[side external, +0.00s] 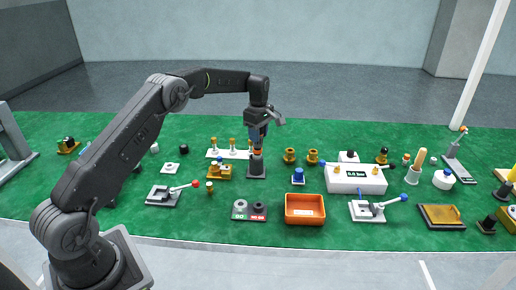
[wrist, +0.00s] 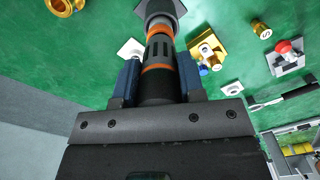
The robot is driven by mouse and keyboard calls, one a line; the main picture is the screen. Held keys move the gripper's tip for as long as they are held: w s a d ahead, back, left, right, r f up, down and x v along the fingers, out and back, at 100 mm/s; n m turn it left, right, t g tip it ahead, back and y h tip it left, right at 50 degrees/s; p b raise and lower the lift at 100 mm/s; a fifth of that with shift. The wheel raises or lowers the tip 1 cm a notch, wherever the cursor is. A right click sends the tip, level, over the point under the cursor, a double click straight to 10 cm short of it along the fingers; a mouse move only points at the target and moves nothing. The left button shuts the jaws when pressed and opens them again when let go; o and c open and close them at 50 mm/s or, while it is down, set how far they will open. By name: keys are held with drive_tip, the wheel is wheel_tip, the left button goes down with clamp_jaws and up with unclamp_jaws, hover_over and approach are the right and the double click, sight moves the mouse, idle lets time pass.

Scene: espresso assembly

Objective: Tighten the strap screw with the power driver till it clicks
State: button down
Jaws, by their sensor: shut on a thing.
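My gripper (side external: 258,135) is shut on the power driver (side external: 257,152), a dark tool with orange bands, held upright. In the wrist view the driver (wrist: 160,50) sits between the blue finger pads of my gripper (wrist: 158,78). The driver's lower end is at a dark grey holder (side external: 256,168), also seen in the wrist view (wrist: 172,6); I cannot tell whether it is seated or just clear. A brass block with small fittings (side external: 220,172) stands left of the holder, also in the wrist view (wrist: 206,48). I cannot make out the strap screw itself.
A white rack with brass-topped pieces (side external: 213,154) stands behind the block. A red-knobbed lever fixture (side external: 165,195) is at front left. An orange bin (side external: 305,222), a grey sorting plate (side external: 241,216) and a white display box (side external: 342,187) stand nearby. Green mat lies open between them.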

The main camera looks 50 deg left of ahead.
drive_tip(key=shift+r, duration=0.85)
idle(0.5)
drive_tip(key=shift+w+d+r, duration=0.1)
drive_tip(key=shift+r, duration=1.6)
drive_tip(key=shift+d+r, duration=0.1)
drive_tip(key=shift+r, duration=1.55)
drive_tip(key=shift+d+r, duration=0.1)
drive_tip(key=shift+r, duration=1.4)
drive_tip(key=c, duration=1.3)
unclamp_jaws()
clamp_jaws()
